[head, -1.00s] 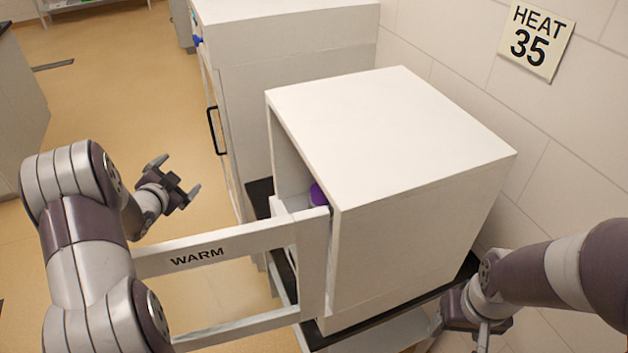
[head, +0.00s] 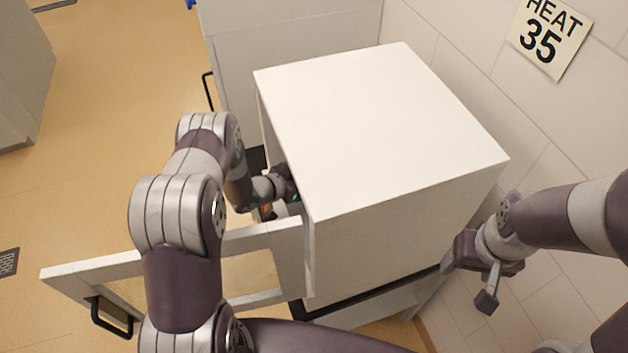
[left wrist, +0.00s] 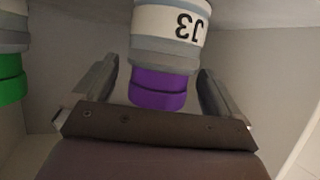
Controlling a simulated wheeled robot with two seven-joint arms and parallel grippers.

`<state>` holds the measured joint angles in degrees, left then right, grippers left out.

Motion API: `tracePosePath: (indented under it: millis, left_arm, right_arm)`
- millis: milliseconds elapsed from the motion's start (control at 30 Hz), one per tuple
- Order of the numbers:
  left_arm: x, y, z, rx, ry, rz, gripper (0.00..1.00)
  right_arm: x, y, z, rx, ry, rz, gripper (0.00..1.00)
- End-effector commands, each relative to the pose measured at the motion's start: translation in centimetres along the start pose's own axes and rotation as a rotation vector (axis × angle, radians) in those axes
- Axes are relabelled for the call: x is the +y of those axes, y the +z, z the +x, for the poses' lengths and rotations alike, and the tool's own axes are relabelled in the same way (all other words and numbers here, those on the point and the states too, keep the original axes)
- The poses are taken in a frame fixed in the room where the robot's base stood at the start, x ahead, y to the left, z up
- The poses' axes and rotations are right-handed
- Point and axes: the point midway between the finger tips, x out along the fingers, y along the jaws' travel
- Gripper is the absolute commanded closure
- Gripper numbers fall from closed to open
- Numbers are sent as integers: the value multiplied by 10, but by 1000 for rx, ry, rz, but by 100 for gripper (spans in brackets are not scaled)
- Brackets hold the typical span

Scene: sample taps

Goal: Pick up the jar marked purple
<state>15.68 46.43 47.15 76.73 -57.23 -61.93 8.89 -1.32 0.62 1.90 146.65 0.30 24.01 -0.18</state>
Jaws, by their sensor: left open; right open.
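The jar marked purple (left wrist: 160,88) shows in the left wrist view, with a purple cap, a grey band and a white label reading J3 upside down. My left gripper (left wrist: 158,72) is open, with one finger on each side of the purple cap and visible gaps to both. In the head view my left gripper (head: 287,184) reaches into the open side of the white cabinet (head: 385,125), its fingertips hidden, and the jar is hidden there. My right gripper (head: 468,284) is open and empty, to the right of the cabinet.
A jar with a green cap (left wrist: 10,82) stands left of the purple one. The cabinet's open framed door (head: 85,272) with a black handle (head: 110,318) extends left below my left arm. A tiled wall with a HEAT 35 sign (head: 549,38) is on the right.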

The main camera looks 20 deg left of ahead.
Motion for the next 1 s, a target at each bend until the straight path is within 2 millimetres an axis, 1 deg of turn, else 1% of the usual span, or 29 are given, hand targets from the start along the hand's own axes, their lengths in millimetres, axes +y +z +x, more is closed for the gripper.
tracePosePath:
  millis: [33,100,300,333,367,400,467,500,533,833,967,1000]
  left_arm:
    - [0,-2,7,1,1,0,2]
    - [0,-1,13,1,0,0,2]
    - [-1,0,15,1,-2,0,2]
    - [-1,0,15,1,-2,0,5]
    - [-1,0,15,1,-2,0,15]
    - [-1,0,15,1,-2,0,28]
    - [-1,0,15,1,-2,0,47]
    - [-1,0,15,1,-2,0,60]
    - [-1,0,15,1,-2,0,67]
    - [-1,-4,14,2,-3,2,68]
    - [-2,-20,7,3,-4,4,68]
    - [-2,-29,4,4,-4,4,68]
  right_arm:
    - [0,0,-4,0,0,0,32]
    - [0,0,-4,-1,0,0,32]
    - [0,0,-3,-1,0,0,32]
    - [0,0,-3,-1,0,0,32]
    - [0,0,-3,-1,0,0,32]
    - [0,0,-3,-1,0,0,32]
    - [0,0,-3,-1,0,0,32]
    - [0,0,-3,-1,0,0,32]
    - [0,0,-3,-1,0,0,32]
    - [0,0,-2,-1,0,0,32]
    - [0,1,2,-1,0,0,32]
    - [0,1,5,-1,0,0,32]
